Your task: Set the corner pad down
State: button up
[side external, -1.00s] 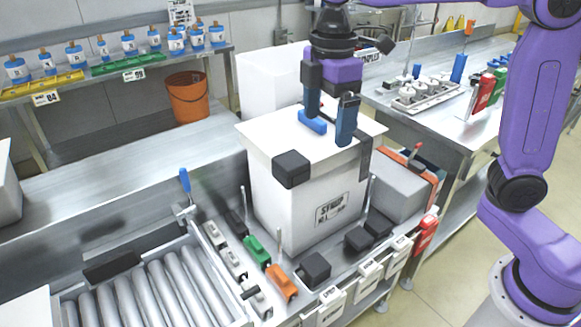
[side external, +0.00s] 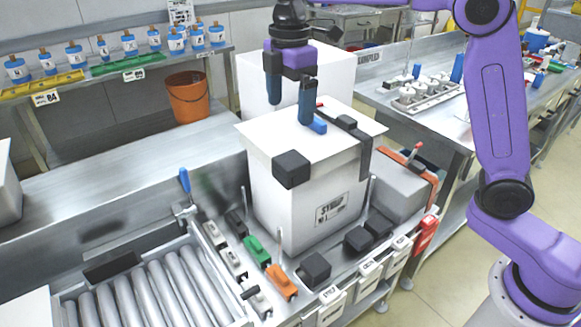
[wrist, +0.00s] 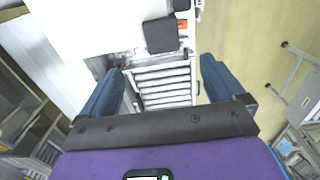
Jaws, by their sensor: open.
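The white box (side external: 300,205) stands upright with a flat white top. A black corner pad (side external: 291,168) sits on its front corner; a dark pad also shows at the top of the wrist view (wrist: 160,35). Another black piece (side external: 364,155) lies over the right corner, one part along the top and one part hanging down the side. My gripper (side external: 290,114) is above the box top, fingers apart, with nothing between them. In the wrist view my gripper (wrist: 163,66) has its fingers spread wide. A small blue piece (side external: 319,126) shows beside the right finger, partly hidden.
A roller conveyor (side external: 150,295) lies front left. Loose black blocks (side external: 314,268), a green piece (side external: 257,250) and an orange piece (side external: 282,283) lie before the box. A grey box with orange edging (side external: 400,190) stands right. Thin upright rods flank the white box.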

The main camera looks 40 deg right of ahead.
send_over(289, 160)
jog(key=f, duration=0.6)
jog(key=shift+w+d+f, duration=0.2)
jog(key=shift+d+f, duration=0.05)
jog(key=shift+s+a+f, duration=0.15)
jog(key=shift+f, duration=2.6)
jog(key=c, duration=1.2)
jog(key=shift+r, duration=0.1)
